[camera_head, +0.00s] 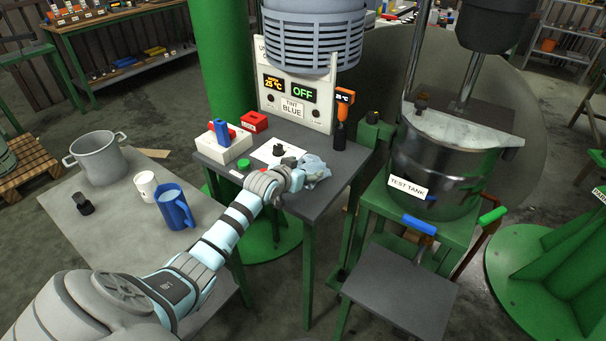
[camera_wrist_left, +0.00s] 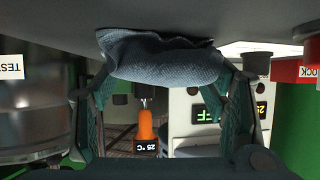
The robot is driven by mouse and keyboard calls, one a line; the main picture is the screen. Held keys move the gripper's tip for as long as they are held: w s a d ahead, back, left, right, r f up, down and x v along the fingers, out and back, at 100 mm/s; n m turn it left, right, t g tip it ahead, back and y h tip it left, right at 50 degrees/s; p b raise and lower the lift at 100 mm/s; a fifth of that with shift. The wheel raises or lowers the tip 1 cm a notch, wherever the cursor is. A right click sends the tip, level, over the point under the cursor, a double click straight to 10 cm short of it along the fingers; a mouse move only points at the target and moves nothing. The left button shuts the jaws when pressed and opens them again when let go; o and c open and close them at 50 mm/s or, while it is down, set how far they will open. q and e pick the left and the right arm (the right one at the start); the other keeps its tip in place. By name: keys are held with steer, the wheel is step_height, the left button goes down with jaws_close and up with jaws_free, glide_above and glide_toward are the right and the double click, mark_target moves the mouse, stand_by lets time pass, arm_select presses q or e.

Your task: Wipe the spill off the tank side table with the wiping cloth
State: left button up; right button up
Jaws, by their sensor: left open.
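The wiping cloth (camera_head: 316,167) is a crumpled pale blue-grey bundle on the dark grey tank side table (camera_head: 318,200), near its right part. My left gripper (camera_head: 292,180) is low over the table at the cloth's near left side. In the left wrist view, which is upside down, the cloth (camera_wrist_left: 165,60) lies across the gap between the fingertips of my left gripper (camera_wrist_left: 168,80). The fingers are spread open, one at each end of the cloth. I cannot make out a spill; the gripper and cloth hide part of the tabletop. My right gripper is not in view.
A white box (camera_head: 223,148), red lock box (camera_head: 254,122), white sheet (camera_head: 270,152) and orange thermometer (camera_head: 343,105) stand or lie on the table. The control panel (camera_head: 297,95) rises behind. The test tank (camera_head: 435,165) is right. A blue jug (camera_head: 175,208) is left.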

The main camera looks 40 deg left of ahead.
arm_select(q)
steer(key=shift+c, duration=0.4)
jaws_close()
stand_by(0.4)
step_height(320, 180, up, 12)
steer(key=p, duration=1.2)
